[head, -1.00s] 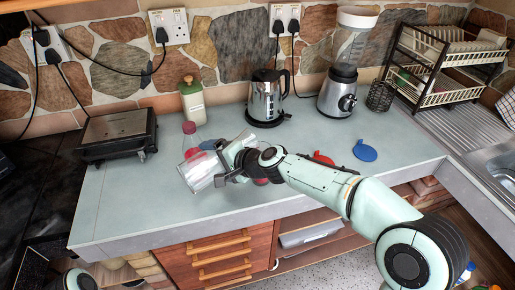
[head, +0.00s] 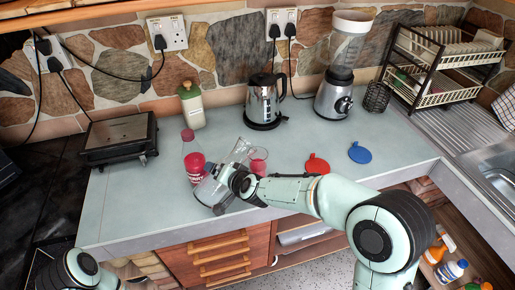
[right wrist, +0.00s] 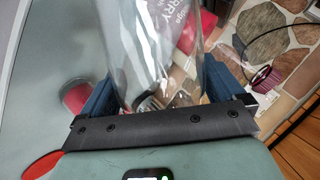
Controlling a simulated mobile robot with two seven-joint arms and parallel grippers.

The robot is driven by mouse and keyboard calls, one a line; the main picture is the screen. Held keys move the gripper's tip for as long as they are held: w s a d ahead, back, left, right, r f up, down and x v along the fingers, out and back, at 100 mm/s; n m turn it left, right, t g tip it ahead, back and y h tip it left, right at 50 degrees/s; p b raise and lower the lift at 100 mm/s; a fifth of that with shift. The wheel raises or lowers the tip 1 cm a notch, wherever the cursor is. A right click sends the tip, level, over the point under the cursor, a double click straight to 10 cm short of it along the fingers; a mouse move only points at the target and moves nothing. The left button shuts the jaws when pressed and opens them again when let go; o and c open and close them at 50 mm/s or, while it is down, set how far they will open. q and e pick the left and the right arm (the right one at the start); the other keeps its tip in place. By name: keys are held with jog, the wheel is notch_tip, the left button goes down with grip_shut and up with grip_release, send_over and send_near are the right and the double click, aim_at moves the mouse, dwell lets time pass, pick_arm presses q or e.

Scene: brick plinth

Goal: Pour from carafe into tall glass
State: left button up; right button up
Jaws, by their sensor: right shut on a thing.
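A clear glass carafe (head: 207,190) is in my right gripper (head: 227,184), held tilted above the front of the counter. In the right wrist view the carafe (right wrist: 150,50) fills the space between the fingers (right wrist: 155,90), and I see no liquid in it. A clear glass (head: 259,160) with red in it stands just behind the gripper; I cannot tell whether it is the tall glass. A red-labelled bottle (head: 194,167) stands behind the carafe, partly overlapped by it. My left arm shows at the lower left; its gripper is out of view.
A green-capped bottle (head: 192,105), a kettle (head: 264,100) and a blender (head: 339,90) stand along the wall. A black grill (head: 119,138) is at left. The counter's left front is clear.

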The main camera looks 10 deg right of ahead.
jog(key=shift+w+d+f+n+t+h+p, duration=0.25)
jog(key=shift+f+n+t+h+p, duration=0.2)
jog(key=shift+n+h+p, duration=0.45)
jog(key=shift+a+f+n+t+h, duration=0.2)
jog(key=shift+n+t+h, duration=0.25)
jog(key=shift+n+h, duration=0.4)
jog(key=shift+s+d+n+t+h, duration=0.1)
jog(key=shift+s+n+t+h, duration=0.2)
jog(key=shift+n+h, duration=0.25)
jog(key=shift+w+d+f+n+t+h, duration=0.15)
jog(key=shift+w+f+n+t+h, duration=0.15)
jog(key=shift+n+t+h, duration=0.15)
pick_arm(q)
jog(key=w+r, duration=0.2)
jog(key=shift+w+a+r, duration=0.15)
jog(key=shift+w+r, duration=0.05)
jog(key=shift+w, duration=0.2)
pick_arm(e)
jog(key=shift+r, duration=0.1)
jog(key=shift+s, duration=0.1)
jog(key=shift+d, duration=0.1)
